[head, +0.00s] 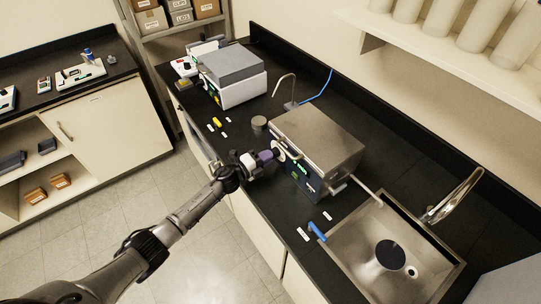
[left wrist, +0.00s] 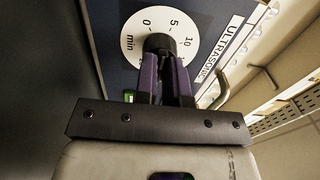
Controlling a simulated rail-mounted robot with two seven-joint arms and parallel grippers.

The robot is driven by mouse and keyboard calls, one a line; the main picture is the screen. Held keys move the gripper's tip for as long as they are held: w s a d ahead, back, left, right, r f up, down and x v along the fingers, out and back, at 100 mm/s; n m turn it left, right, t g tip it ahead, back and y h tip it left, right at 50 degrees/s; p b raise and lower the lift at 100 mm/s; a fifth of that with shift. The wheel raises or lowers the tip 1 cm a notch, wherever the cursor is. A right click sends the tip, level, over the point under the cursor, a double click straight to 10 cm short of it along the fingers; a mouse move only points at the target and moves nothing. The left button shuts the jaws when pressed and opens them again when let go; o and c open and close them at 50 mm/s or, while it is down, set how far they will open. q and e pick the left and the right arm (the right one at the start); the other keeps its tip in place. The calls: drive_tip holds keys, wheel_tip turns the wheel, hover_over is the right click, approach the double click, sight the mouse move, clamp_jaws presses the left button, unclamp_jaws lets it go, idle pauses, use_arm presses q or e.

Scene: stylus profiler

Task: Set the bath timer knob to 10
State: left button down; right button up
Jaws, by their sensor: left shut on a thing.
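The ultrasonic bath (head: 318,140) is a steel-topped box with a dark blue front panel on the black bench. Its timer dial (left wrist: 137,32) is a white disc marked 0, 5, 10 and min in the left wrist view; it also shows in the head view (head: 279,150). The black timer knob (left wrist: 158,42) sits at the dial's centre. My left gripper (left wrist: 166,58), with purple fingers, is shut on the knob; it also shows in the head view (head: 271,154). The fingers cover part of the dial, and I cannot tell which mark the knob points to.
A steel sink (head: 360,251) with a tap (head: 455,196) lies right of the bath. A blue-handled item (head: 316,231) and small labels lie on the bench in front. A grey-topped instrument (head: 232,75) stands further back, with a dark round container (head: 259,123) between.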

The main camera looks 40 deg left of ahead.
use_arm(q)
drive_tip(key=m, duration=1.3)
drive_tip(key=c, duration=1.2)
unclamp_jaws()
drive_tip(key=shift+s, duration=0.1)
